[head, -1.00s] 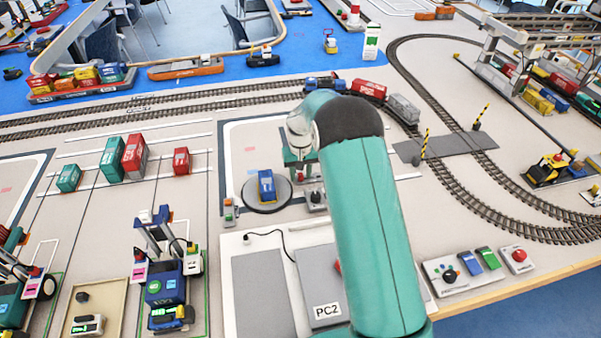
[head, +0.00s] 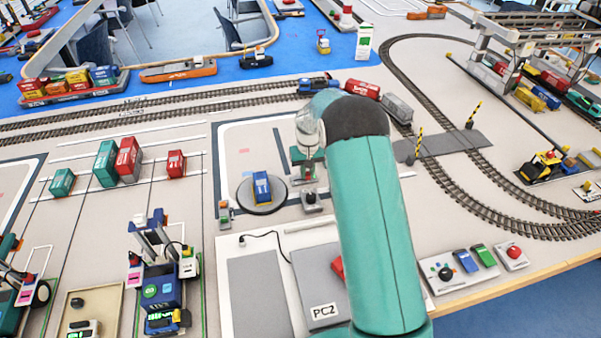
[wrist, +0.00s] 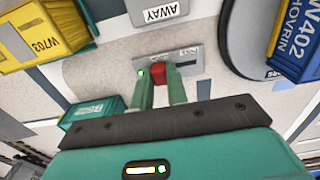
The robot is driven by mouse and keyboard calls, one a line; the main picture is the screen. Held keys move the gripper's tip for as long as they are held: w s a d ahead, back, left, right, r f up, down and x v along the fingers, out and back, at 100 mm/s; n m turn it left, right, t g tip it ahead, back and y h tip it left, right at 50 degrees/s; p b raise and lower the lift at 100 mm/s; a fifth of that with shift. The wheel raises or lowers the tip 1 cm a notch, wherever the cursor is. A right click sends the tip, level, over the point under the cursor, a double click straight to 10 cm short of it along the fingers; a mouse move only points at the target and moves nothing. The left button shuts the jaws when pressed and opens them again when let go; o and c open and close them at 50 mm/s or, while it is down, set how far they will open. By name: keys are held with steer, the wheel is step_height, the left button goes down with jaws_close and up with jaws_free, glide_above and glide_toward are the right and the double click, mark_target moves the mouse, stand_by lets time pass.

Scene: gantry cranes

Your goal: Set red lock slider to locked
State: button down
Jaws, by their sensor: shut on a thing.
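In the wrist view, a small red slider (wrist: 158,73) sits on a grey lock plate (wrist: 193,60) with a slot and small lettering that I cannot read. My gripper (wrist: 160,88) has its two green fingers closed around the red slider, one on each side. A small lit green spot (wrist: 145,72) shows just left of the slider.
A round turntable (wrist: 238,65) with a blue wagon (wrist: 297,45) is to the right in the wrist view. An AWAY sign (wrist: 158,13), a yellow W703 block (wrist: 45,35) and a teal container (wrist: 92,110) are near. In the head view, the PC2 panel (head: 322,311) lies in front.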

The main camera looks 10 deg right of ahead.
steer(key=shift+d, duration=0.25)
steer(key=c, duration=1.4)
jaws_free()
steer(key=shift+o, duration=0.2)
steer(key=shift+r, duration=0.25)
step_height(320, 180, up, 13)
steer(key=shift+r, duration=0.2)
